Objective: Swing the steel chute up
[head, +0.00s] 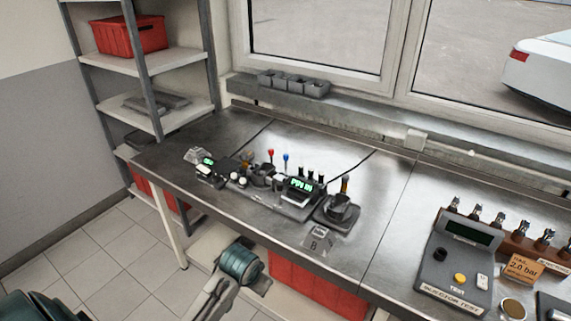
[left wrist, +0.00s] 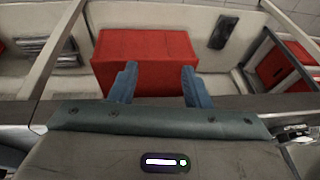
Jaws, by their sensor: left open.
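A small steel piece (head: 318,240) lies at the front edge of the bench, beside a dark block with a cup-like holder (head: 341,212). A similar pale metal piece (head: 195,156) sits at the left end of the device row. I cannot tell which of these is the steel chute, or whether either is hinged. My left gripper (left wrist: 160,86) shows in the left wrist view with its two blue-grey fingers apart and nothing between them. In the head view, part of my left arm is below the bench's front edge, and its fingers are hidden. My right gripper is not in view.
A device with green displays (head: 300,186) and several upright levers stands on the steel bench (head: 385,215). An injector tester (head: 455,262) stands at right. Red boxes sit under the bench; one red box (left wrist: 145,60) is beyond my left fingers. A shelf rack (head: 140,60) stands at left.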

